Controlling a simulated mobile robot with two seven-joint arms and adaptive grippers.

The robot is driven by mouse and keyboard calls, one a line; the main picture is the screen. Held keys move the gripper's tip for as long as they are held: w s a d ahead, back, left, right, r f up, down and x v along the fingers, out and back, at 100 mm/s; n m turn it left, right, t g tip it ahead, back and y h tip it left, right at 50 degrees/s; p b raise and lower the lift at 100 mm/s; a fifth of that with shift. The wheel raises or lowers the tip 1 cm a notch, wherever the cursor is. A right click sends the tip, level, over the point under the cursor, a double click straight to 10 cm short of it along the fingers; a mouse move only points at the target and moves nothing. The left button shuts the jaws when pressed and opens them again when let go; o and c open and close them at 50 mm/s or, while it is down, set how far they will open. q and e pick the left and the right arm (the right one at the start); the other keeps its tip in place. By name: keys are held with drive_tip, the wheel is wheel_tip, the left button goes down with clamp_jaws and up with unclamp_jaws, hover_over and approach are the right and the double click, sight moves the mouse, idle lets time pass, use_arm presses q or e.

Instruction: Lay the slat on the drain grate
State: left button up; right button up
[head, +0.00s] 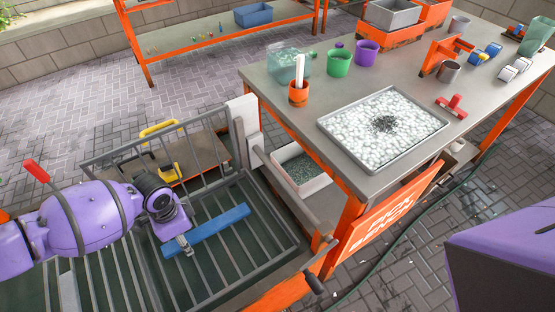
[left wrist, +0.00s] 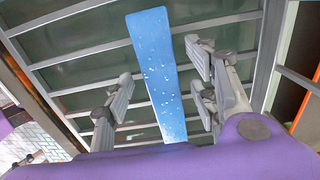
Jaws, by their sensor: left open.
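The slat is a blue speckled bar (head: 206,231) lying on the grey barred drain grate (head: 262,262). It also shows in the left wrist view (left wrist: 153,60), lying across several grate bars. My left gripper (head: 184,246) is at the slat's left end in the head view. In the left wrist view its fingers (left wrist: 160,100) are open, one on each side of the slat, with gaps between them and it. Whether the slat's near end touches anything is hidden by my purple gripper body. My right gripper is not in view; a purple part of mine shows at the lower right.
A raised barred panel (head: 165,160) stands behind the grate. The orange-legged workbench (head: 300,122) to the right holds a tray of pale pebbles (head: 345,128), cups and tools. A bin of dark granules (head: 302,170) sits beneath it. A hose runs over the paving.

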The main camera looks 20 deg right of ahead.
use_arm(q)
drive_tip(key=shift+c, duration=0.4)
clamp_jaws()
